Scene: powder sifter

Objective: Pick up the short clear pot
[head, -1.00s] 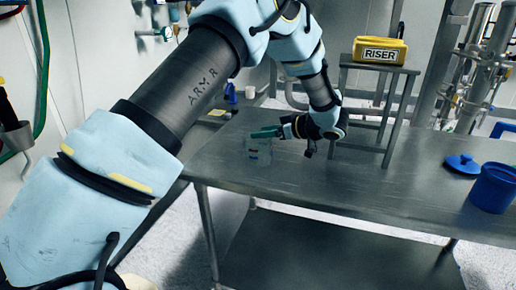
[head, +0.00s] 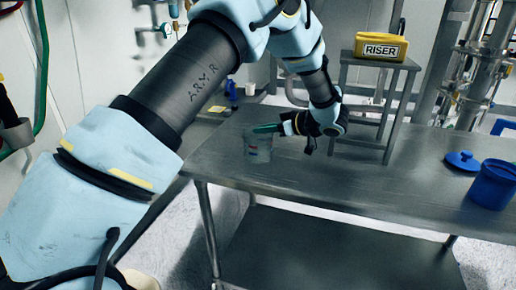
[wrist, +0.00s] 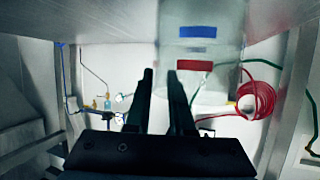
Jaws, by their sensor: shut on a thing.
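The short clear pot (head: 258,151) is a see-through vessel near the left end of the steel table. My gripper (head: 262,129) comes in from the right, its dark green fingers at the pot's upper part. In the wrist view the pot (wrist: 208,50) shows a blue label above a red one, and the two fingers of my gripper (wrist: 162,72) reach toward its left side. The fingers are shut on the pot, apparently at its wall or rim. The exact contact is hard to see. I cannot tell whether the pot's base touches the table.
The steel table (head: 330,185) is bare in the middle. A blue pot (head: 492,186) and a blue lid (head: 463,160) are at the right.

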